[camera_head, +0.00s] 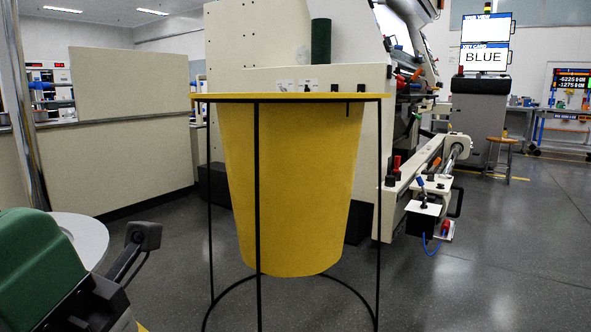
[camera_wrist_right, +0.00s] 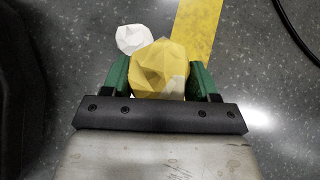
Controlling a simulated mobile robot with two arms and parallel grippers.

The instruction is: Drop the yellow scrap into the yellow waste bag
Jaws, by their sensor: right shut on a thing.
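The yellow waste bag (camera_head: 290,190) hangs in a black wire stand in the middle of the head view. Its rim (camera_head: 225,97) is seen almost edge-on, so its inside is hidden. In the right wrist view, the yellow scrap (camera_wrist_right: 158,70), a crumpled faceted ball, sits between the green fingers of my right gripper (camera_wrist_right: 160,80). The gripper is shut on it. The right gripper does not show in the head view, and I cannot make out my left gripper.
A white crumpled ball (camera_wrist_right: 133,39) lies beyond the scrap in the wrist view, beside a yellow floor stripe (camera_wrist_right: 198,28). A large cream machine (camera_head: 410,180) stands behind and right of the bag. A stool (camera_head: 499,152) stands farther right. Grey floor at right is clear.

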